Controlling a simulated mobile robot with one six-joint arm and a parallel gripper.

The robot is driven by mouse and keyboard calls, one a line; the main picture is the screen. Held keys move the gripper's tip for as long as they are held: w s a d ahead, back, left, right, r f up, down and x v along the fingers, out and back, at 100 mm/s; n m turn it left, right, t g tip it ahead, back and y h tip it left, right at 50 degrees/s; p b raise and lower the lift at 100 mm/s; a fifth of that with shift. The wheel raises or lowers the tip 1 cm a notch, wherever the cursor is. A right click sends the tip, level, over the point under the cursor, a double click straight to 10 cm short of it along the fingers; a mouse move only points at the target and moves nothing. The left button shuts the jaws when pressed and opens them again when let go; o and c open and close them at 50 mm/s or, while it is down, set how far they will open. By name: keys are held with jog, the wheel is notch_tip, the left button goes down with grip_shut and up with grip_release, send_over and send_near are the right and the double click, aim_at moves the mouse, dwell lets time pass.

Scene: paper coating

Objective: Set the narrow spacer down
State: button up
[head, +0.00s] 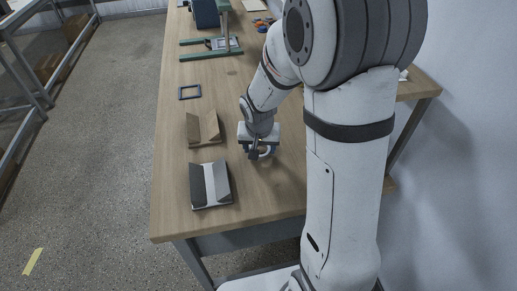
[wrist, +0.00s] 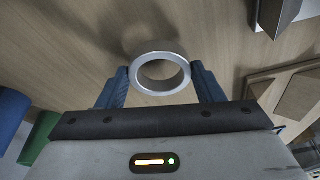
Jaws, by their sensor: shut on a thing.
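The narrow spacer is a light grey metal ring (wrist: 160,73). My gripper (wrist: 160,78) is shut on it, with one blue finger on each side of the ring in the wrist view. The ring's opening faces the wrist camera, and a soft shadow lies on the wood just behind it. I cannot tell whether the ring touches the table. In the head view, my gripper (head: 262,153) is low over the right part of the wooden table, and the pale ring (head: 266,150) shows at its tip.
Left of my gripper stand a brown angled holder (head: 203,128) and a grey-and-white angled holder (head: 210,184). A dark square frame (head: 190,92) lies farther back. A green stand (head: 212,50) is at the back of the table (head: 180,222).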

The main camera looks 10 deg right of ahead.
jog(key=shift+f, duration=0.75)
jog(key=shift+f+b, duration=0.25)
jog(key=shift+b, duration=0.05)
jog(key=o, duration=0.9)
jog(key=shift+r, duration=0.1)
jog(key=shift+o, duration=0.2)
jog(key=shift+r, duration=0.1)
